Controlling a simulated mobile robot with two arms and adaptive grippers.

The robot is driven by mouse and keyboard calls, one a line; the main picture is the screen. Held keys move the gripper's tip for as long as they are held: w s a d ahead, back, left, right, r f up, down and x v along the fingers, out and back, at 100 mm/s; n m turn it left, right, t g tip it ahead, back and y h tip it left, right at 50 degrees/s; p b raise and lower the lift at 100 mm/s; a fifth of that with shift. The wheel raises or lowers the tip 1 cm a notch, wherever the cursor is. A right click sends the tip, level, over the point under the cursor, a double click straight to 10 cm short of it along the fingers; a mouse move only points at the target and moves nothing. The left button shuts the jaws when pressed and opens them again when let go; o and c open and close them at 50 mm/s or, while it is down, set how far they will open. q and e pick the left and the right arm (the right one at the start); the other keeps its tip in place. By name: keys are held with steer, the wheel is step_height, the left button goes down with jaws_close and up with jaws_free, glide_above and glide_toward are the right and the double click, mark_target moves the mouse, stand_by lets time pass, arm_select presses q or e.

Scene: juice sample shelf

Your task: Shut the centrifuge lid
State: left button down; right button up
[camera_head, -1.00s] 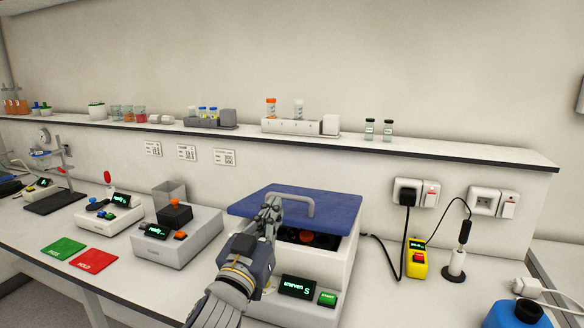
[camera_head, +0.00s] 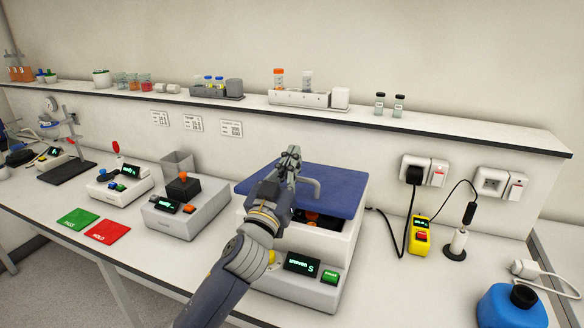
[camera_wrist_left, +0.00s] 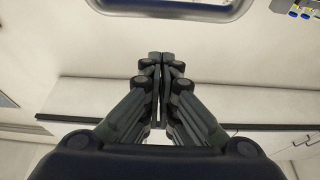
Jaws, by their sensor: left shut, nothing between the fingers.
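The centrifuge (camera_head: 340,247) is a white box on the bench with a blue lid (camera_head: 335,192) and a grey loop handle (camera_head: 316,186). In the left wrist view the closed fingers (camera_wrist_left: 160,58) show against pale surfaces. My right gripper is out of view.
A grey device with an orange knob (camera_head: 188,217) stands left of the centrifuge. A shelf (camera_head: 435,126) with vials runs behind. Green and red mats lie at left.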

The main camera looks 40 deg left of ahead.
arm_select(q)
step_height(320, 180, down, 2)
steer(key=shift+s+f, duration=0.1)
steer(key=shift+f, duration=0.45)
steer(key=f+b, duration=0.2)
steer(key=b, duration=0.2)
steer(key=s+f+t+b, duration=0.1)
steer(key=b, duration=0.2)
steer(key=f+t+b, duration=0.1)
steer(key=f+b, duration=0.1)
steer(key=b, duration=0.2)
steer(key=shift+s+d+f+b, duration=0.2)
steer(key=shift+s+f+b, duration=0.1)
steer(key=shift+b, duration=0.05)
steer(key=shift+s+f+b, duration=0.2)
steer(key=shift+b, duration=0.6)
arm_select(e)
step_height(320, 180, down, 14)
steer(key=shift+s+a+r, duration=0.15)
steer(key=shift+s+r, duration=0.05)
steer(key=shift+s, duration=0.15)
arm_select(q)
steer(key=shift+r, duration=0.15)
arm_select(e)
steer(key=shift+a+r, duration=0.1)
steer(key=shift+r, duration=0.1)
